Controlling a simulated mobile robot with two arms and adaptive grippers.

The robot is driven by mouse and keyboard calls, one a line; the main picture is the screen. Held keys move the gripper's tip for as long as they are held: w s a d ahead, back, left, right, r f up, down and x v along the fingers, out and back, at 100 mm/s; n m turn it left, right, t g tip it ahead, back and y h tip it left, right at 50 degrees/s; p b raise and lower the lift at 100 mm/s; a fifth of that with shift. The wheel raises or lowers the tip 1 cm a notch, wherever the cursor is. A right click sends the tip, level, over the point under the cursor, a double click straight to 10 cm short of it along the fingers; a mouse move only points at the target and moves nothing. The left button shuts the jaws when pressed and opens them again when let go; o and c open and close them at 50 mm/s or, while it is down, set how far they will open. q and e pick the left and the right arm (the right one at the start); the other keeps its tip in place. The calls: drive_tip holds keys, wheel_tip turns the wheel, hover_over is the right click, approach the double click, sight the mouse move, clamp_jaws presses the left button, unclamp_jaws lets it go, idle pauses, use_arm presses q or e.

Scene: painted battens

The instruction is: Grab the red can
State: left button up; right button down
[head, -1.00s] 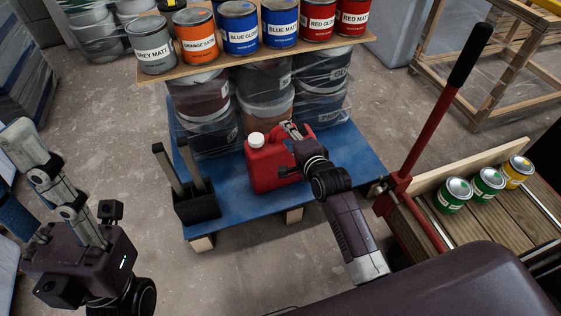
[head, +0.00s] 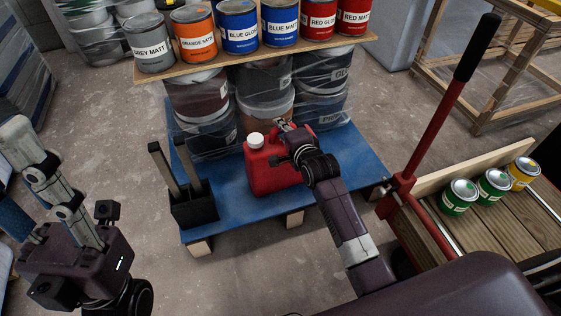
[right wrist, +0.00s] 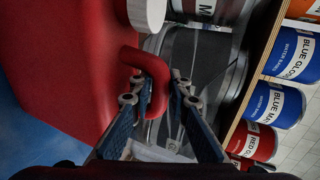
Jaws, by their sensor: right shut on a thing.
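The red can (head: 268,172) is a jerrycan with a white cap (head: 255,140). It stands upright on the blue pallet (head: 240,222), in front of wrapped buckets. My right gripper (head: 285,127) is at its top, on the handle side. In the right wrist view the red can (right wrist: 60,70) fills the left, and its handle (right wrist: 152,70) passes between the fingers of my right gripper (right wrist: 160,95), which is shut on it. My left gripper (head: 30,165) is at the far left, away from the can. Its finger gap is not clear.
A black holder (head: 195,210) with two upright bars stands left of the can. A shelf board (head: 200,63) with several paint tins overhangs the buckets (head: 262,95). A red lever (head: 435,120) and a wooden deck (head: 490,225) with three tins are at right.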

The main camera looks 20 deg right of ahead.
idle(0.3)
drive_tip(key=shift+w+r, duration=0.15)
drive_tip(key=shift+r, duration=0.15)
drive_tip(key=shift+r, duration=0.1)
